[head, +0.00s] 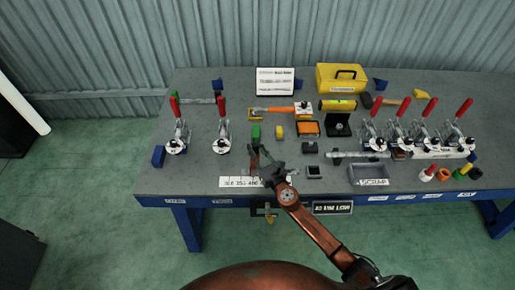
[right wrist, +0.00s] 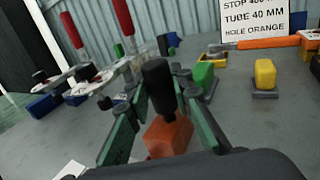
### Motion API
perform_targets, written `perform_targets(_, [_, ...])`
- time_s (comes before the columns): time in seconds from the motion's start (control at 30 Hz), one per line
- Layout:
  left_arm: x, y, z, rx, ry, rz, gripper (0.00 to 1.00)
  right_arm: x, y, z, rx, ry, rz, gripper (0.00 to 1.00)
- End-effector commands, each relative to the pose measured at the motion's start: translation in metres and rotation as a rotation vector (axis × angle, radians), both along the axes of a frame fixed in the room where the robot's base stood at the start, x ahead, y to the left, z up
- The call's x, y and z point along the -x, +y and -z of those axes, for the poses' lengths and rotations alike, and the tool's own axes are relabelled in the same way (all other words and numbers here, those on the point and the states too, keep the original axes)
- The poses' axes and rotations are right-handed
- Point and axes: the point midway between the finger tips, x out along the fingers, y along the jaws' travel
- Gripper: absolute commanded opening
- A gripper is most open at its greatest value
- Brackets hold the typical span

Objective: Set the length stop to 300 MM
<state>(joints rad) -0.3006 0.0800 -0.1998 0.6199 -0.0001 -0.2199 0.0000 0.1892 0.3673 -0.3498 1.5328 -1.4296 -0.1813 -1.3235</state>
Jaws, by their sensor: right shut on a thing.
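The white length scale (head: 240,182) lies along the front left edge of the bench. Its small numbers seem to include 300, 350 and 400, partly hidden by my arm. My right gripper (head: 264,158) is just behind the scale. In the right wrist view my right gripper (right wrist: 165,95) is shut on the black upright handle (right wrist: 158,82) of an orange-red stop block (right wrist: 168,135). The block sits low between the fingers, and its mark against the scale cannot be read. My left gripper is not in view.
Toggle clamps with red handles (head: 221,135) stand to the left, and several more (head: 402,130) to the right. A green block (head: 256,132) and a yellow block (head: 279,132) are behind the gripper. A sign (right wrist: 254,20) reads STOP 400 MM, its last digits partly cut. A grey tray (head: 368,175) is front right.

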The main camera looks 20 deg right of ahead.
Motion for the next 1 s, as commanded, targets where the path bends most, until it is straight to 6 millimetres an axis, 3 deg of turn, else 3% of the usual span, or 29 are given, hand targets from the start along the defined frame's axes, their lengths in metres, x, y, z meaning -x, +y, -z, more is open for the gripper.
perform_targets(0.17, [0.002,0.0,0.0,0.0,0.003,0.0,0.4,0.0,0.0,0.0,0.0,0.0,-0.001,0.0])
perform_targets(0.57, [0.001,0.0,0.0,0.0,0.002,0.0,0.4,0.0,0.002,0.0,0.0,0.001,-0.002,0.0])
perform_targets(0.9, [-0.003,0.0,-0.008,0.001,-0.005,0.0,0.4,-0.012,0.046,0.0,-0.001,0.001,-0.004,0.0])
perform_targets(1.0, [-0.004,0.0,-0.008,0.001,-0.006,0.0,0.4,-0.012,0.047,0.001,0.001,0.002,-0.004,0.0])
